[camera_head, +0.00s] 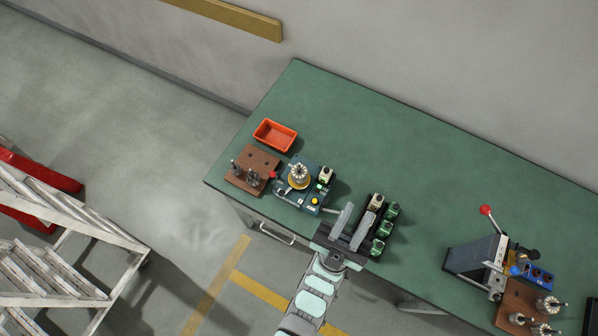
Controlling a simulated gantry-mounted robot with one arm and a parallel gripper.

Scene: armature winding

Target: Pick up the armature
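One silver armature (299,172) stands in a blue-green winding fixture (290,190) with a yellow ring, at the left part of the bench. Several small dark and silver armatures (252,177) stand on a brown block (259,159) beside it. More silver armatures (546,304) stand on another brown block (513,300) at the lower right. My gripper (356,219) is to the right of the fixture, over the bench's front edge. Its two grey fingers are apart and nothing shows between them. It is apart from all the armatures.
A black unit with green parts (391,211) lies close right of my gripper. An orange tray (275,135) sits at the back left. A press with a red-knobbed lever (486,210) stands at right. The green bench (420,150) is clear behind and between these.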

